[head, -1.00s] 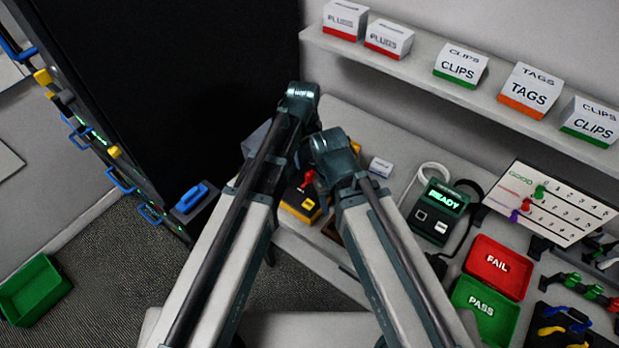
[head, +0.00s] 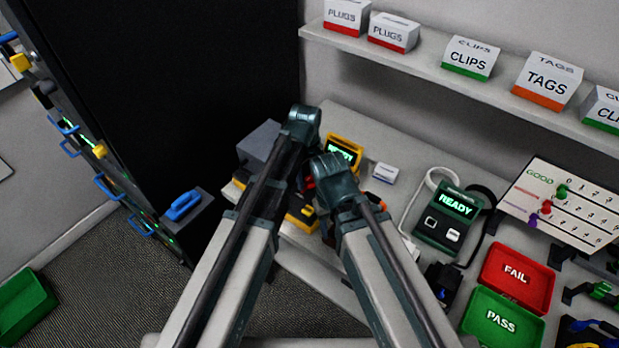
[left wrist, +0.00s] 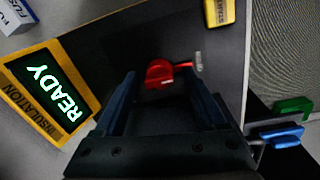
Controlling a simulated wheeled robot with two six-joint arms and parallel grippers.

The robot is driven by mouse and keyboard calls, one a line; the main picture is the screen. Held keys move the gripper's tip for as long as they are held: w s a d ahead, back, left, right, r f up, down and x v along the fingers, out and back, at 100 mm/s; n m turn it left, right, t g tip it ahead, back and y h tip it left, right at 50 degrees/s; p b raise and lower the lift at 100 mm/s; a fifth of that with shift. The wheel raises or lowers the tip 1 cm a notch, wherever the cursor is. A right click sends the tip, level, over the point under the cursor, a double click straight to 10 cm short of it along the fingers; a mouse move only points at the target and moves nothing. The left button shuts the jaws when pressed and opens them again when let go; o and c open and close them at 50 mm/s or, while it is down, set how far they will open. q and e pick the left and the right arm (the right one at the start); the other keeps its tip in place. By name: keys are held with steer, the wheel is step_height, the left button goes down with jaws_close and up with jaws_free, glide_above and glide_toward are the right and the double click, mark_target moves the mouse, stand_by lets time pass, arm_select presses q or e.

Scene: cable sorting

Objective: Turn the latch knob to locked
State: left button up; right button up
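The red knob (left wrist: 160,73) sits on the dark top of a box in the left wrist view. A small pale pin or mark lies just right of it. Its lettering is too small to read. My left gripper (left wrist: 161,84) is open, with one finger on each side of the knob. I cannot tell whether the fingers touch it. In the head view a bit of red knob (head: 309,183) shows between my arms, above the black and yellow box (head: 300,216). My left gripper is mostly hidden there by its own arm.
A yellow insulation tester (left wrist: 62,92) reading READY stands beside the box. A dark tester (head: 449,216) also reads READY. Red FAIL (head: 540,303) and green PASS (head: 472,326) trays lie at the right. A black cabinet (head: 170,90) rises at the left.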

arm_select(q)
jaws_close()
steer(key=shift+m, duration=0.3)
steer(key=m, duration=0.3)
steer(key=shift+m, duration=0.3)
steer(key=m, duration=0.4)
steer(key=shift+m, duration=0.3)
steer(key=m, duration=0.4)
steer(key=shift+w+m+g, duration=0.1)
steer(key=shift+m+g, duration=0.2)
steer(key=shift+m, duration=2.2)
steer(key=shift+w, duration=0.1)
